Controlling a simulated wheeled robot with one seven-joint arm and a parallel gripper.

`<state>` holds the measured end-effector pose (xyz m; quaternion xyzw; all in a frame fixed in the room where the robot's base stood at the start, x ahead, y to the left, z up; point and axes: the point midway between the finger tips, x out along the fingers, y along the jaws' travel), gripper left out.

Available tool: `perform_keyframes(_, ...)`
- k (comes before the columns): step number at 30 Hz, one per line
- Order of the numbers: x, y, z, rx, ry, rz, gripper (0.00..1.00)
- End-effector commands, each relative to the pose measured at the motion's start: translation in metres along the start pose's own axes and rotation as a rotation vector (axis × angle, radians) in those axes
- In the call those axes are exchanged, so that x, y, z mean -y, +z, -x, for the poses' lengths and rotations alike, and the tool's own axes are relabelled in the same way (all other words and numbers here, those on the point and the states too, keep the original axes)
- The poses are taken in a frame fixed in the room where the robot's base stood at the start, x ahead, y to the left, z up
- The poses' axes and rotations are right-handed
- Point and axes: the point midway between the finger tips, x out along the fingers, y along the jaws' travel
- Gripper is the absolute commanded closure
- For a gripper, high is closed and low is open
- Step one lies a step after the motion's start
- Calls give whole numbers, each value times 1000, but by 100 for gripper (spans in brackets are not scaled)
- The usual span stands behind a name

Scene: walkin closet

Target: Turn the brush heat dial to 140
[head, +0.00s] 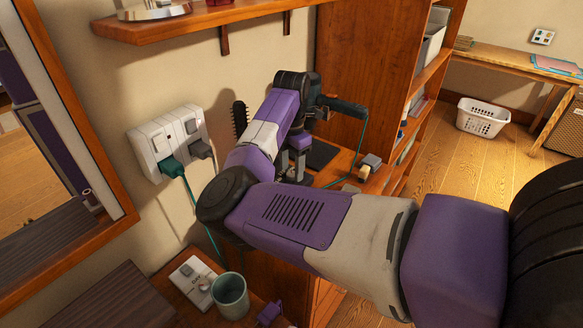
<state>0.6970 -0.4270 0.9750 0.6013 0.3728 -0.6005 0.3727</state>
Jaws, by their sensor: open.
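A dark bristled brush (240,118) stands upright near the wall, left of my wrist. A dark teal handle-like body (346,106) shows right of my wrist, with a teal cord running down from its end. I cannot tell whether these two are parts of one brush, because my arm covers the space between them. I cannot make out the heat dial or its number. My gripper (292,168) points down over the wooden shelf beside a dark flat pad (321,155). Its grey fingers are apart, partly hidden by my forearm, and I see nothing held between them.
A wooden shelf (200,22) overhangs, and a tall cabinet panel (365,75) stands behind.

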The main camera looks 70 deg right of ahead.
Motion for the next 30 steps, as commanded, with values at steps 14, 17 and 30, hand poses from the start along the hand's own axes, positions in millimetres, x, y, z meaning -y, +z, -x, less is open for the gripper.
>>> perform_keyframes(14, 0, 0, -9, 0, 0, 0, 64)
perform_keyframes(17, 0, 0, -9, 0, 0, 0, 83)
perform_keyframes(30, 0, 0, -9, 0, -1, 35, 100)
